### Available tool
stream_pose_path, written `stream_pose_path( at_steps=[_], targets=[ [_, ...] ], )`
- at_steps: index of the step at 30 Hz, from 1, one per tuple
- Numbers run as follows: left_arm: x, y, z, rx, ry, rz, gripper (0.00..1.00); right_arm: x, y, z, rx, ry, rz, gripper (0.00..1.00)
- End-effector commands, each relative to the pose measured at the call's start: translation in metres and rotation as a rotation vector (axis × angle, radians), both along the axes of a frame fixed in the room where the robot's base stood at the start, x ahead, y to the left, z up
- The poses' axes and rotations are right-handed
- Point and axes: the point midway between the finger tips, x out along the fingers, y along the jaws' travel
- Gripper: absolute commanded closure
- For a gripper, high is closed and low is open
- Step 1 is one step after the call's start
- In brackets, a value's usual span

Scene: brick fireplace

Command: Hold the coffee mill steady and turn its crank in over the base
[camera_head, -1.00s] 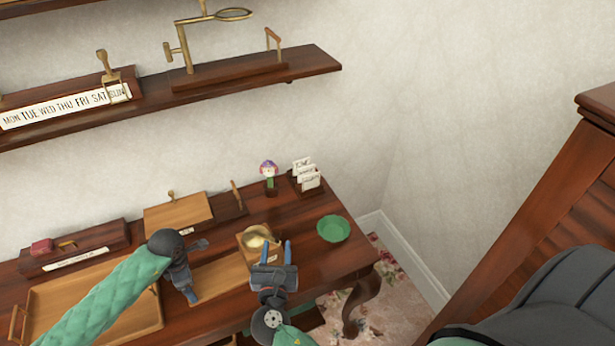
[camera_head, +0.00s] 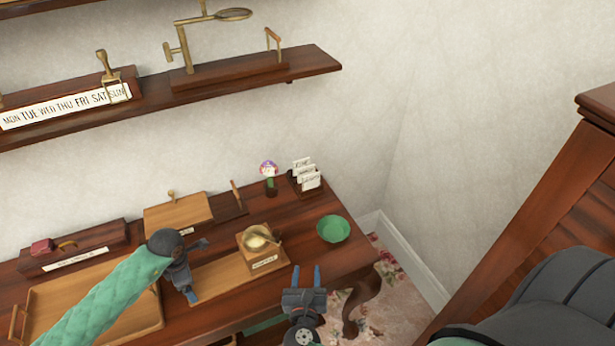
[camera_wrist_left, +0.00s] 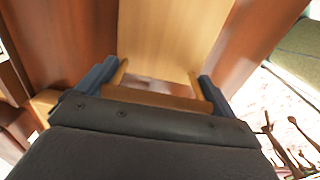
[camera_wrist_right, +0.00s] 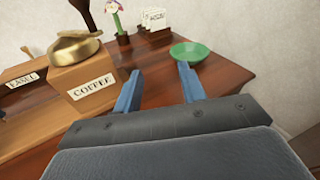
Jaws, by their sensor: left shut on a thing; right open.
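The coffee mill (camera_head: 264,263) is a wooden box with a white COFFEE label and a brass bowl on top, at the right end of a pale wooden base board (camera_head: 225,275). Its crank (camera_head: 268,239) reaches right across the bowl. The mill also shows in the right wrist view (camera_wrist_right: 85,75). My left gripper (camera_wrist_left: 160,80) is shut on the left end of the base board; its fingers straddle a wooden part there. My right gripper (camera_head: 303,280) is open and empty, in front and to the right of the mill, apart from it.
A green bowl (camera_head: 333,229) stands right of the mill, near the table's right edge. A small flower figure (camera_head: 269,178) and a card holder (camera_head: 306,176) are behind. A wooden tray (camera_head: 130,333) lies left. A shelf (camera_head: 315,65) hangs above.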

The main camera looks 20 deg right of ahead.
Motion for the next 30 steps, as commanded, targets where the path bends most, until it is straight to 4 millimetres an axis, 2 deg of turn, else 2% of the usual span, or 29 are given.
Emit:
stream_pose_path(
  at_steps=[15,30],
  targets=[
    [0.000,0.000,0.000,0.000,0.000,0.000,0.44,-0.020,-0.062,-0.053,-0.030,0.115,-0.035,0.59],
    [0.000,0.000,0.000,0.000,0.000,-0.001,0.44,-0.043,-0.118,-0.097,-0.056,0.235,-0.070,0.59]
  ],
)
